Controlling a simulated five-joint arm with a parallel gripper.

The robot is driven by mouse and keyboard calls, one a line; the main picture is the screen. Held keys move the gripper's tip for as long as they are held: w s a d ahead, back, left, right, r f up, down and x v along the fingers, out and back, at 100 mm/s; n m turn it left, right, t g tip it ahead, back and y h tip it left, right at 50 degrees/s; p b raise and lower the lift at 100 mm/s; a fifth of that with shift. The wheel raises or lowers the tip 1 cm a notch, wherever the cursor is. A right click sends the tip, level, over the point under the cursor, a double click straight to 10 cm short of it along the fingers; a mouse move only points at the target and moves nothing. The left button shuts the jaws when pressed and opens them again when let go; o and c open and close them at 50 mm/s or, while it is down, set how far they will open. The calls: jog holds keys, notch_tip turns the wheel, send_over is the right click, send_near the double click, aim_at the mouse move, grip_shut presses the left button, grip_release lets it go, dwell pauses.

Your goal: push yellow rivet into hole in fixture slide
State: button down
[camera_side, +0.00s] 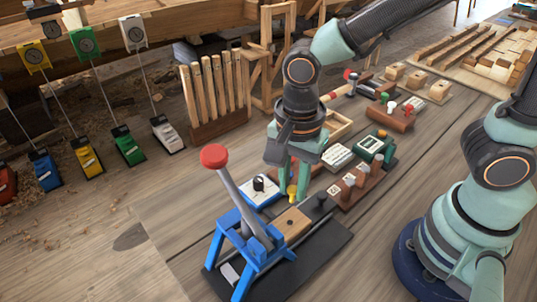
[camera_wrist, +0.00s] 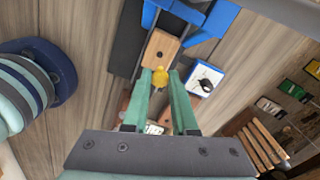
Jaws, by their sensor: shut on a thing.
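The yellow rivet (camera_side: 291,191) is held upright between the green fingers of my gripper (camera_side: 292,196). In the wrist view the rivet (camera_wrist: 159,77) shows between the fingertips (camera_wrist: 161,74), and my gripper is shut on it. The fixture slide is a light wooden block (camera_side: 296,228) on a black base plate (camera_side: 327,247), with a small dark hole in its top. In the wrist view the block (camera_wrist: 167,46) lies just beyond the rivet. The rivet appears near the block's edge; I cannot tell its exact height or whether it touches the block.
A blue lever press (camera_side: 248,238) with a red knob (camera_side: 214,156) stands just left of the block. A blue and white box with a black dial (camera_side: 260,190) sits close behind. Wooden holders (camera_side: 361,184) stand to the right. Bare table lies at front left.

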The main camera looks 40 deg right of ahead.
aim_at(292, 198)
jog(key=shift+f, duration=2.75)
jog(key=shift+f, duration=1.2)
jog(key=c, duration=0.6)
grip_release()
jog(key=shift+r, duration=0.1)
jog(key=shift+r, duration=3.95)
